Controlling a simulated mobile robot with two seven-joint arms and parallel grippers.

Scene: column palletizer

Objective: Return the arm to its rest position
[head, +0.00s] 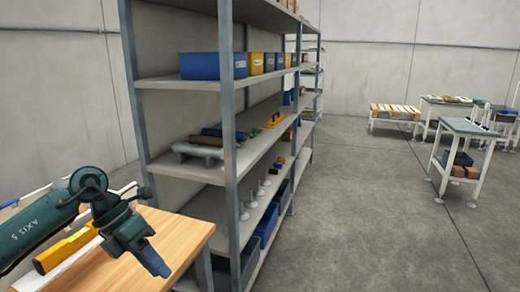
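My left arm comes in from the left edge in the head view, dark teal. Its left gripper (154,262) hangs over a wooden-topped workbench (185,228), with a blue tip pointing down and to the right. The fingers overlap from this angle, so I cannot tell whether they are open or shut. I see nothing clearly held in it. The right gripper is not in view.
A yellow object (65,249) lies on the bench behind my arm. A tall metal shelf (229,100) with blue and yellow bins stands beside the bench. Open grey floor (375,220) lies to the right. A small table (466,128) and a pallet (392,111) stand farther back.

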